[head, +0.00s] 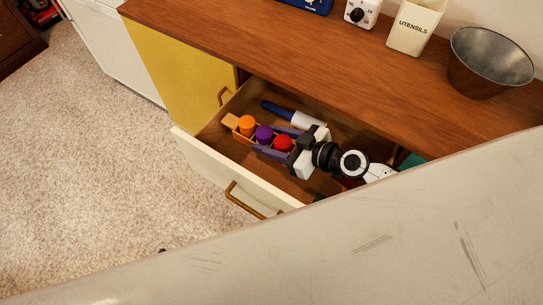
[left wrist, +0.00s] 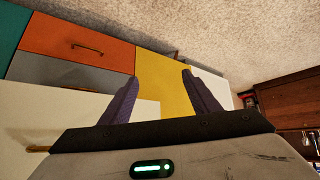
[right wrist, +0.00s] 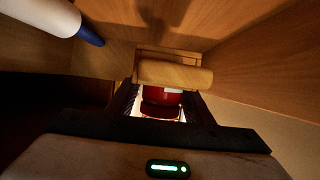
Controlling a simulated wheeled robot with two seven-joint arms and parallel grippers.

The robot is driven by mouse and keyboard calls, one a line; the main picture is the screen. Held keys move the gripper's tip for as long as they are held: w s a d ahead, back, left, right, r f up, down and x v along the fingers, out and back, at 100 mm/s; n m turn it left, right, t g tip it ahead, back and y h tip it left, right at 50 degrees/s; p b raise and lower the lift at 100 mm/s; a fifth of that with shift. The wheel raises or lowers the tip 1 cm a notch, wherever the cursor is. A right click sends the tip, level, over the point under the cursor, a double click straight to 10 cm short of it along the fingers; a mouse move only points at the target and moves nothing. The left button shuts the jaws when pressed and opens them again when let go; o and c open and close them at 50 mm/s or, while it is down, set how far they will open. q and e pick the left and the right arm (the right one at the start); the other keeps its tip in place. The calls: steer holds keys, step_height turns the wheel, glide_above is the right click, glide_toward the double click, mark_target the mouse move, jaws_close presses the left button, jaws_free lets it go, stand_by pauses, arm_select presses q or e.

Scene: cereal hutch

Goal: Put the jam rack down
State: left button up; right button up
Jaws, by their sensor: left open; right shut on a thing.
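The jam rack (head: 231,121) is a small wooden carrier with orange, purple and red-lidded jars in a row. It is inside the open drawer (head: 207,168), between the drawer's walls. My right gripper (head: 279,142) is shut on the rack, its fingers on either side near the red jar. In the right wrist view, the rack's wooden bar (right wrist: 175,74) and a red jar (right wrist: 160,96) show between the fingers. I cannot tell whether the rack touches the drawer floor. My left gripper (left wrist: 160,77) is open and empty, over the cabinet fronts.
A white roller with a blue handle (head: 277,108) lies in the drawer close behind the rack; it also shows in the right wrist view (right wrist: 42,15). On the wooden counter stand a metal bowl (head: 490,62), a utensils holder (head: 415,27) and a white timer (head: 362,12). The drawer's right end is hidden.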

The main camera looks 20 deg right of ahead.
steer(key=shift+w+f+b, duration=0.1)
steer(key=shift+f+b, duration=0.2)
steer(key=shift+f, duration=1.05)
step_height(320, 180, down, 3)
steer(key=b, duration=0.2)
steer(key=shift+f+b, duration=0.15)
steer(key=shift+b, duration=0.15)
arm_select(q)
steer(key=shift+w+d+f, duration=0.5)
steer(key=shift+d+f, duration=0.25)
steer(key=shift+d, duration=0.05)
